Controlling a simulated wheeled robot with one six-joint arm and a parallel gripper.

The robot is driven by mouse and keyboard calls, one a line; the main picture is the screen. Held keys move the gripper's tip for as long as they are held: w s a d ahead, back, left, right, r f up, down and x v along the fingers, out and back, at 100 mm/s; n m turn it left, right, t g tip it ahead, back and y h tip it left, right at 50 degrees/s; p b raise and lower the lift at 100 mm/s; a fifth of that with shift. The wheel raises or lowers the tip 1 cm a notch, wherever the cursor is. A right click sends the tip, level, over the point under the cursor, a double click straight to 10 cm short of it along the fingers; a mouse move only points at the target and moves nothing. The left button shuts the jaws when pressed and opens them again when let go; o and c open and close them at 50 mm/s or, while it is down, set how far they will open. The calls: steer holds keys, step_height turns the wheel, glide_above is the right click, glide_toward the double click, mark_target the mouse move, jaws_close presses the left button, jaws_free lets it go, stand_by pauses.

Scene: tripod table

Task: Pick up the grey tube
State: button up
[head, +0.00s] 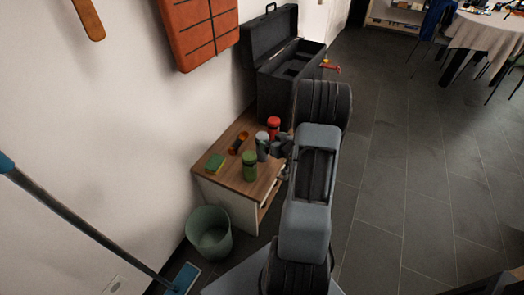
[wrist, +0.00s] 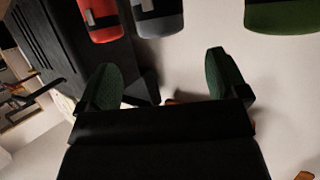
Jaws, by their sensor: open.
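The grey tube (head: 262,147) stands upright on the wooden top of a small cabinet (head: 240,182), between a red tube (head: 273,125) and a green tube (head: 249,167). In the wrist view the grey tube (wrist: 160,20) shows at the top edge, partly cut off, with the red tube (wrist: 99,20) to its left and the green tube (wrist: 281,17) to its right. My gripper (head: 280,149) is just right of the grey tube in the head view. In the wrist view my gripper (wrist: 164,80) has its two green-padded fingers spread wide, with nothing between them.
An orange object (head: 239,142) and a green-yellow sponge (head: 215,163) lie on the cabinet top. An open black toolbox (head: 284,62) stands behind. A bin (head: 209,234) stands in front, near a blue mop (head: 182,279).

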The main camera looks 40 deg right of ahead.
mark_target(263, 136)
steer(key=shift+b+x, duration=1.05)
steer(key=shift+x, duration=3.1)
steer(key=c, duration=1.5)
